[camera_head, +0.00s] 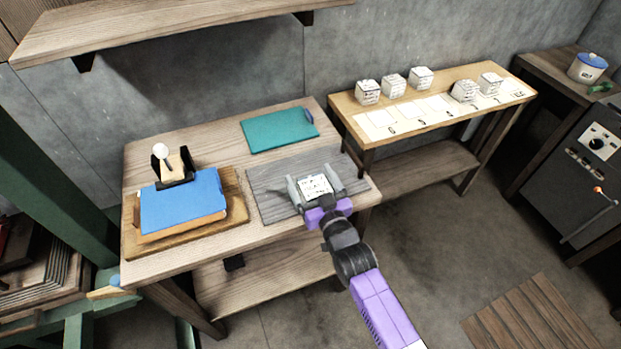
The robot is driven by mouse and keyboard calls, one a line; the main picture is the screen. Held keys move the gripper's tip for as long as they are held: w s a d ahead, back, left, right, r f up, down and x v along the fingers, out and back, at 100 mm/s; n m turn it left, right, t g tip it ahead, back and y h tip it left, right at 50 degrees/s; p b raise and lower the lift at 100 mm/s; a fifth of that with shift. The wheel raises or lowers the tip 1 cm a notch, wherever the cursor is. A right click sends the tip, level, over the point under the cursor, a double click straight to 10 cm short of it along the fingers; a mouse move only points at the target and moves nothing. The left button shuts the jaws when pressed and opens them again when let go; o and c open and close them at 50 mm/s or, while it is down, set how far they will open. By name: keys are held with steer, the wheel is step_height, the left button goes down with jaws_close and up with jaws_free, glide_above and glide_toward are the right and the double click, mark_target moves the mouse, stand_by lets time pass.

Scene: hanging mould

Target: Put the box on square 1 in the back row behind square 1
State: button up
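A small white box (316,185) with dark print is at the grey board on the near bench, between the fingers of my gripper (317,188). The fingers flank it on both sides; whether they press on it I cannot tell. On the light wooden table at right (512,95) is a front row of white squares, including a bare one at the left end (381,119). Three white boxes stand behind the left squares, one of them at the far left (367,92). Two more boxes (464,91) (490,83) stand further right and nearer the front. The square labels are too small to read surely.
The near bench also holds a teal mat (279,131), a blue pad (183,202) on a wooden board, and a white-knobbed stand (173,166). A wooden shelf (170,27) hangs above the bench. A lidded pot (587,68) stands far right. A gap separates the bench from the table.

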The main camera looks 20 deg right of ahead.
mark_target(315, 194)
steer(key=shift+s+f, duration=0.1)
steer(key=shift+s, duration=0.15)
steer(key=s+b, duration=0.1)
steer(key=s, duration=0.6)
steer(key=shift+s+b, duration=0.15)
steer(key=shift+b, duration=0.15)
